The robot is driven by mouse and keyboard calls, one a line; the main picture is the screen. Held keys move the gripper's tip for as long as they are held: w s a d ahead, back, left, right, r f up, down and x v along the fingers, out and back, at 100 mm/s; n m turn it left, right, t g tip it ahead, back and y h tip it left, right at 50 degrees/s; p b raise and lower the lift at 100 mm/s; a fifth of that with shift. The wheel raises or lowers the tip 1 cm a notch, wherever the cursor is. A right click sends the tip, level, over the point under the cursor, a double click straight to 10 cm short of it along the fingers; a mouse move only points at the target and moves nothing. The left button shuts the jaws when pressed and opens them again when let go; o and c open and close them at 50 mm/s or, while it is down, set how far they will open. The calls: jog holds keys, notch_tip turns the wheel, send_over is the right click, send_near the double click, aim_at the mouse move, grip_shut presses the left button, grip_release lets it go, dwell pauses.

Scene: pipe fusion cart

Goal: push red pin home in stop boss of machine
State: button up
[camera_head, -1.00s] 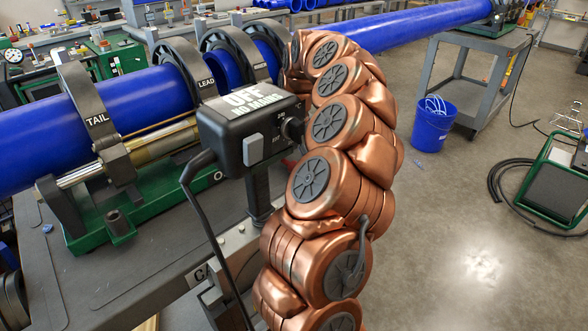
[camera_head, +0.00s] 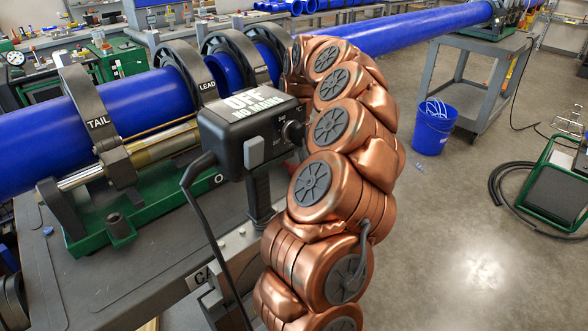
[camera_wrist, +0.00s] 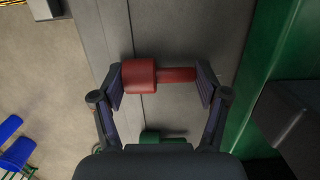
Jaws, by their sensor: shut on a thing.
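The red pin (camera_wrist: 150,76) shows in the wrist view, with its thick head at the left and its thin shank pointing right. My gripper (camera_wrist: 162,78) is shut on it lengthwise, one finger at the head and the other at the shank's end. The pin appears above a grey surface, clear of the green machine side at the right. In the head view the machine (camera_head: 150,215) has a green base and grey clamps marked TAIL and LEAD around blue pipe. My arm hides the gripper and pin there. I cannot make out the stop boss for certain.
A black control box (camera_head: 250,130) on a post stands close to my arm. The grey cart top (camera_head: 75,275) carries the machine. A blue bucket (camera_head: 433,125) and a grey side table (camera_head: 480,60) stand on the floor at right. Open floor lies right of my arm.

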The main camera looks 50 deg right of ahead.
aim_at(292, 166)
notch_tip(292, 166, up, 10)
jog(key=shift+p, duration=1.15)
jog(key=o, duration=0.6)
jog(key=c, duration=0.8)
